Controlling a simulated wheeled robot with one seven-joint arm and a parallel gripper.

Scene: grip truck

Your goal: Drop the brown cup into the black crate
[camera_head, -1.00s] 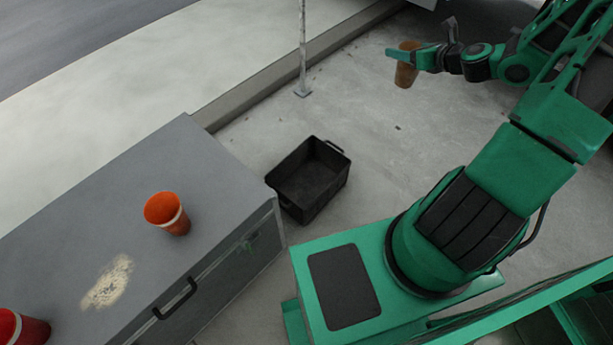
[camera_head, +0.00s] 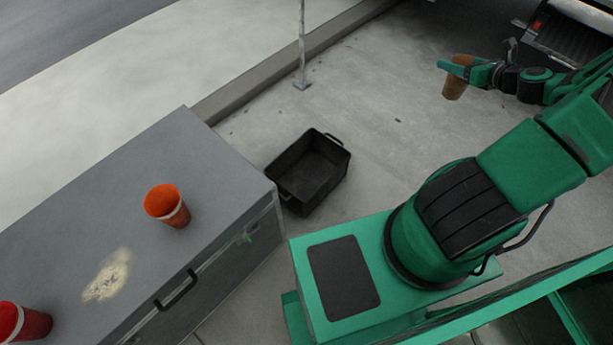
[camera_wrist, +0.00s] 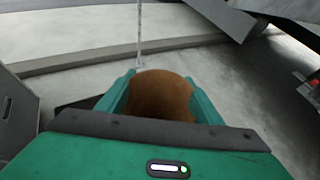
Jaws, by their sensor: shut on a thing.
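The brown cup (camera_head: 455,89) is held by my gripper (camera_head: 456,66) at the upper right of the head view, well to the right of the crate and apart from it. The cup is slightly tilted. In the wrist view the cup (camera_wrist: 160,95) sits between my two green fingers, which are shut on it. The black crate (camera_head: 312,174) stands on the ground in the middle of the head view, beside the grey chest, and looks empty. In the wrist view a dark patch at the left, behind my gripper, may be part of the crate.
A grey chest (camera_head: 120,190) at the left bears an orange cup (camera_head: 167,205) and a red cup (camera_head: 22,324). A thin pole (camera_head: 302,45) stands by the kerb (camera_head: 265,85). A vehicle shows at the top right. Concrete between crate and gripper is clear.

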